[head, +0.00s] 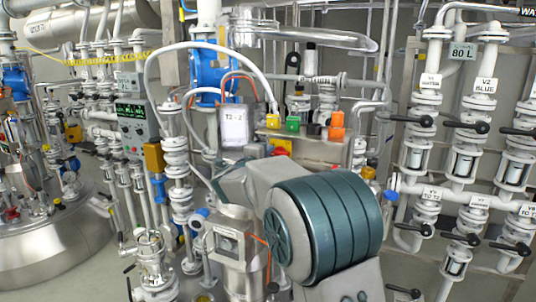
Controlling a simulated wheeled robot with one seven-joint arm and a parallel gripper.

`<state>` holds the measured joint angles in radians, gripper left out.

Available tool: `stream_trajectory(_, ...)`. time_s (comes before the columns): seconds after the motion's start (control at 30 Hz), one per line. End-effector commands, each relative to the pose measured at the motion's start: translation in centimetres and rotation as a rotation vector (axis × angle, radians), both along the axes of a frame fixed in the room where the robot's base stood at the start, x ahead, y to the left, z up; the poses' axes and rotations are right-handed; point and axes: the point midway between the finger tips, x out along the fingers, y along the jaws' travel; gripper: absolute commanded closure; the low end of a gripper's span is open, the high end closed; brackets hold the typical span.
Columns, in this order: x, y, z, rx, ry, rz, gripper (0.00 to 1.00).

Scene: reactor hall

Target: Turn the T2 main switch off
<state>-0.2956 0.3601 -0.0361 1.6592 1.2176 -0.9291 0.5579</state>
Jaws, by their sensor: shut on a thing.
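My arm, grey with a teal ribbed joint, fills the lower middle of the head view and reaches forward, away from the camera. My gripper is not visible; the arm hides what lies in front of it. I cannot make out the T2 main switch, and it may be behind the arm. A small light panel (234,127) with a tag that seems to read "T2 - 2" or "T3 - 2" stands just beyond the arm. To its right is a metal box (318,147) with yellow, green, black and orange fittings on top.
Pipes with black-handled valves (463,127) and sight glasses fill the right side. A grey control box with a green display (131,112) stands at the left. A large steel vessel (50,245) is at the lower left. Pipework crowds the arm; some floor shows at left.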

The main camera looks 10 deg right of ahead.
Motion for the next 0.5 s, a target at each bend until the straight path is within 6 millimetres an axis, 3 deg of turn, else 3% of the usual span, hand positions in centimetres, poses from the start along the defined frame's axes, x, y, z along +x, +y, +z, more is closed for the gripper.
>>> stream_trajectory(0.3,0.01,0.03,-0.09,-0.003,0.003,0.001,1.0)
stream_trajectory(0.33,0.01,0.03,-0.09,-0.003,0.003,0.001,0.85)
stream_trajectory(0.4,0.01,0.03,-0.09,-0.003,0.003,0.001,0.66)
stream_trajectory(0.5,0.01,0.02,-0.08,-0.002,0.002,0.0,0.66)
